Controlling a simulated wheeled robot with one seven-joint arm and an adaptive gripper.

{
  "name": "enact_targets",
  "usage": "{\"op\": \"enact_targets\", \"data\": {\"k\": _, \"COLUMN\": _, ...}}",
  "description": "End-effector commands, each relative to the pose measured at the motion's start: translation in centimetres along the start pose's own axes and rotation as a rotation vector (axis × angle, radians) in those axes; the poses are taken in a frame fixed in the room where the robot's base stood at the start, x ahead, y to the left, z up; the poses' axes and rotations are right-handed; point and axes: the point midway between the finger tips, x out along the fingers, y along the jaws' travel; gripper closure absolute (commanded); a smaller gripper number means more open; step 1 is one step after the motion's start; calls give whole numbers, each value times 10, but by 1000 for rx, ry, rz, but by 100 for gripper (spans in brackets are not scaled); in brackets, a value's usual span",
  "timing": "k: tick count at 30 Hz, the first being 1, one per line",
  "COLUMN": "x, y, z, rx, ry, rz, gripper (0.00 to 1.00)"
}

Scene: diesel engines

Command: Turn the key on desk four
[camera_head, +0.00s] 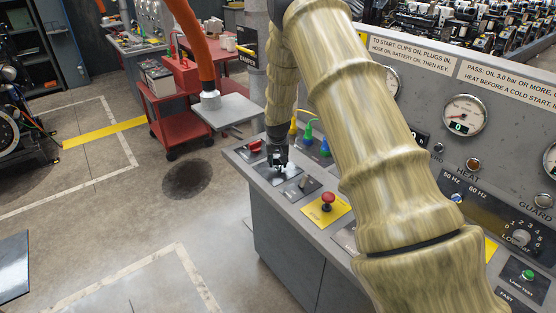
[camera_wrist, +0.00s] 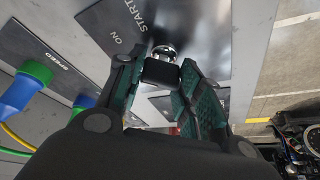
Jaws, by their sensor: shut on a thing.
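The key (camera_wrist: 158,71) has a black head and stands in a round silver lock on a dark plate (camera_wrist: 118,28) lettered START and ON. My gripper (camera_wrist: 165,85) is shut on the key's head, with a dark green finger on either side of it in the wrist view. In the head view my gripper (camera_head: 278,160) points down over the left part of the desk's sloping top (camera_head: 300,208). There the gripper hides the key and most of the lock. How far the key is turned cannot be told.
A red knob (camera_head: 255,146) stands left of my gripper, and a red mushroom button (camera_head: 327,201) on a yellow plate stands to the right. Blue and green plugs (camera_head: 308,133) with cables are behind. A red cart (camera_head: 182,105) stands beyond the desk.

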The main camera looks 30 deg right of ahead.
Motion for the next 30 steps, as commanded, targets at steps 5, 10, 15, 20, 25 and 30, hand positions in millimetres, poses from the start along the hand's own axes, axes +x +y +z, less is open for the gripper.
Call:
{"op": "enact_targets", "data": {"k": 5, "x": 0, "y": 1, "z": -2, "rx": -59, "ry": 3, "rz": -28, "gripper": 88}}
{"op": "enact_targets", "data": {"k": 10, "x": 1, "y": 1, "z": -2, "rx": -162, "ry": 3, "rz": -72, "gripper": 88}}
{"op": "enact_targets", "data": {"k": 15, "x": 0, "y": 1, "z": -2, "rx": -286, "ry": 5, "rz": -124, "gripper": 88}}
{"op": "enact_targets", "data": {"k": 20, "x": 1, "y": 1, "z": -2, "rx": -398, "ry": 4, "rz": -169, "gripper": 88}}
{"op": "enact_targets", "data": {"k": 25, "x": 0, "y": 1, "z": -3, "rx": -497, "ry": 5, "rz": -209, "gripper": 88}}
{"op": "enact_targets", "data": {"k": 30, "x": 0, "y": 1, "z": -4, "rx": -569, "ry": 7, "rz": -237, "gripper": 88}}
